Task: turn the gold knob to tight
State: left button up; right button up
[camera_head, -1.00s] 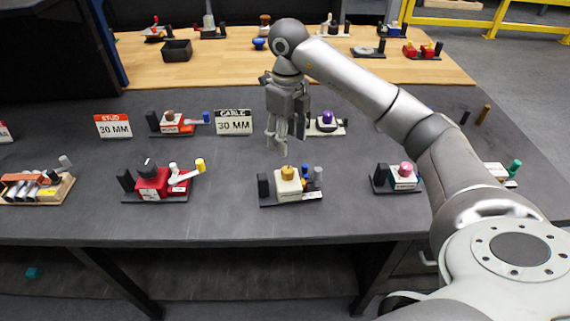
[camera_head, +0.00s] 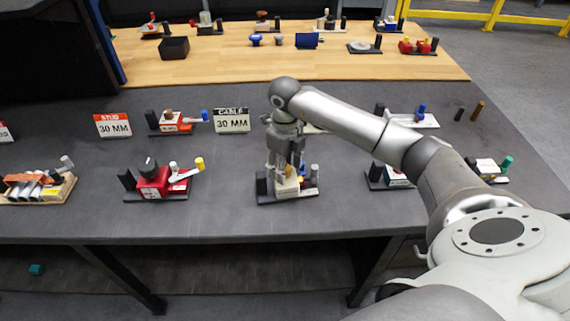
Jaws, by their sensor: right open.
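The gold knob (camera_head: 302,172) sits on a cream block (camera_head: 287,189) on a dark base plate near the front middle of the grey table. Only a small bit of gold shows; the gripper hides most of it. My right gripper (camera_head: 287,175) points down at the block from above. Its fingers are open and reach to about the knob's height, but whether they touch the knob is hidden. My left gripper is not in view.
A red unit with a black knob (camera_head: 149,167) and lever stands to the left. A pale unit (camera_head: 397,177) stands to the right, partly behind my arm. Signs reading 30 MM (camera_head: 232,120) stand behind. Table front between units is clear.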

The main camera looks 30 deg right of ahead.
jog(key=c, duration=1.1)
jog(key=shift+o, duration=0.2)
